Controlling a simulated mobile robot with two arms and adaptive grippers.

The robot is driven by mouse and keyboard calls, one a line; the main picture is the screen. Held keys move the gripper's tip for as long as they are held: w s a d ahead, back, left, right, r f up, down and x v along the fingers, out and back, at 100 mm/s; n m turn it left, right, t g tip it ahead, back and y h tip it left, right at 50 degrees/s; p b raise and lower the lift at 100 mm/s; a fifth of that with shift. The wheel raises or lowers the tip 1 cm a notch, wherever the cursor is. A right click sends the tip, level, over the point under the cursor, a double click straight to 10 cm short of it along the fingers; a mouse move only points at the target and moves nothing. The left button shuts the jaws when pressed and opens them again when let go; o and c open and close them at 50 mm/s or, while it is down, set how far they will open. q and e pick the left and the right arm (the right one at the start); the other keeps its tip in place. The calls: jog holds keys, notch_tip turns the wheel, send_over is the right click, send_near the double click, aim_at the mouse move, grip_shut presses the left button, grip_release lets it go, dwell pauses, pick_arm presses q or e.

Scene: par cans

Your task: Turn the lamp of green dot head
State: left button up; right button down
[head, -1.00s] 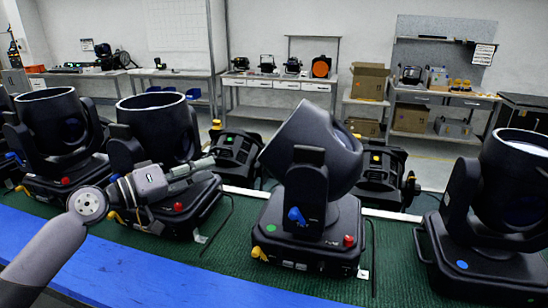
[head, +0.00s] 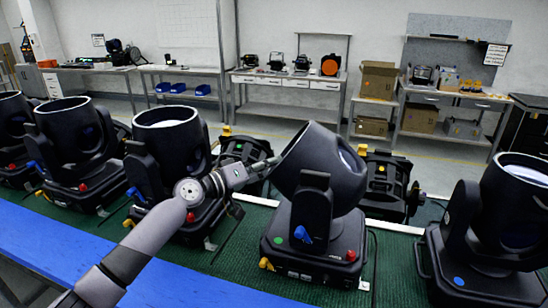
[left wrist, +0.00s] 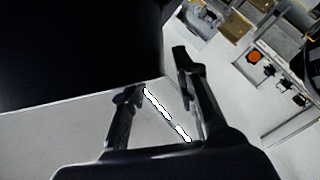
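The green dot head is a black moving-head light; its base carries a green dot (head: 278,239), a blue knob and a red knob. A large black surface fills the upper left there. My right gripper is not in view.
A blue dot head (head: 484,230) stands to the right, and several similar heads (head: 80,145) stand to the left on the green mat (head: 395,262). Smaller black units (head: 385,185) stand behind. A blue strip (head: 150,268) runs along the front. Benches line the back wall.

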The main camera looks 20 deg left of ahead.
pick_arm(q)
jog(key=shift+x, duration=0.8)
jog(key=shift+c, duration=0.4)
grip_shut()
